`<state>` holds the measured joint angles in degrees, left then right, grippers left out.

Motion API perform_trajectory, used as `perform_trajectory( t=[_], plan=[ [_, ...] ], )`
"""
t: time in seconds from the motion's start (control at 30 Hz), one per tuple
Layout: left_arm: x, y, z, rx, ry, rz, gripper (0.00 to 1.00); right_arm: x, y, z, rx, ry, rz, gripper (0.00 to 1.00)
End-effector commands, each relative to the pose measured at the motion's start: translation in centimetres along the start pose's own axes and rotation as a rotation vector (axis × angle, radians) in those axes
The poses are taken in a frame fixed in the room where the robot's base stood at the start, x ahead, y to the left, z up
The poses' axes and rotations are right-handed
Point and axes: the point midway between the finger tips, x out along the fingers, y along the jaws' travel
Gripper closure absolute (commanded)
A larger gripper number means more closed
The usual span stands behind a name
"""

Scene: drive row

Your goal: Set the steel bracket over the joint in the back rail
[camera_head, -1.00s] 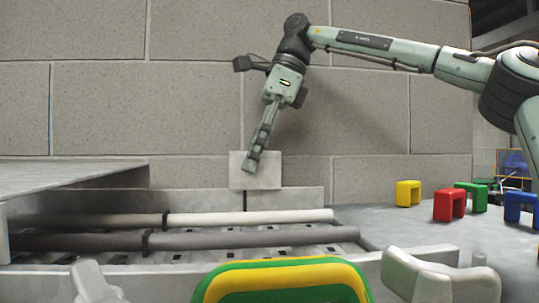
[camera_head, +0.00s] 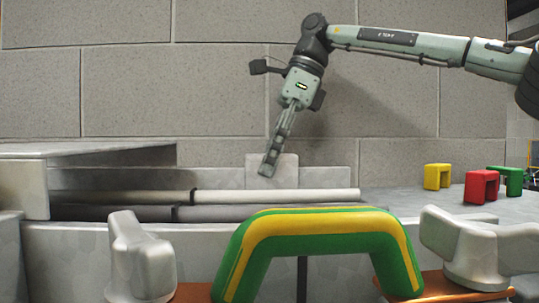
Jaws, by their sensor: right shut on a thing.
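The steel bracket (camera_head: 286,170) is a pale grey squarish plate. My right gripper (camera_head: 268,170) is shut on it, with the fingers slanting down across its left part. The bracket's lower part overlaps the back rail (camera_head: 325,180) in the head view, and its top stands above the rail's upper edge. I cannot tell whether it is seated on the rail or just in front of it. The joint in the rail is not visible, probably behind the bracket and fingers. My left gripper is not in view.
Two long rods (camera_head: 315,195) lie in front of the rail, and a grey shelf (camera_head: 80,152) covers the left. A green-and-yellow handle (camera_head: 320,220) and pale knobs (camera_head: 140,262) fill the foreground. Yellow (camera_head: 437,171) and red (camera_head: 480,182) blocks stand right.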

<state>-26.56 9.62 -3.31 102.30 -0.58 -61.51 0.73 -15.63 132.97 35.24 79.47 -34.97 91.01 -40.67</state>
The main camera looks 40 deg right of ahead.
Motion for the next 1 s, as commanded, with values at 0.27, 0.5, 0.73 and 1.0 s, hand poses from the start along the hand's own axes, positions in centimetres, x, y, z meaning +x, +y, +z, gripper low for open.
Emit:
perform_trajectory(
  t=[0.27,0.5,0.73,1.0],
  plan=[
    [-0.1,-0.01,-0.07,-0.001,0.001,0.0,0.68,0.02,0.0,-0.01,0.0,-0.001,-0.001,0.98],
    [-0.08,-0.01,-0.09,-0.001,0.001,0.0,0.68,0.13,0.01,-0.06,0.0,-0.001,0.0,0.98],
    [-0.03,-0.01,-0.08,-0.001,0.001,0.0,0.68,0.55,0.01,-0.23,0.0,-0.001,0.0,0.98],
    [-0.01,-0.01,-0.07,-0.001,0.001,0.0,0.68,0.64,0.0,-0.26,0.0,-0.001,-0.001,0.41]
  ],
)
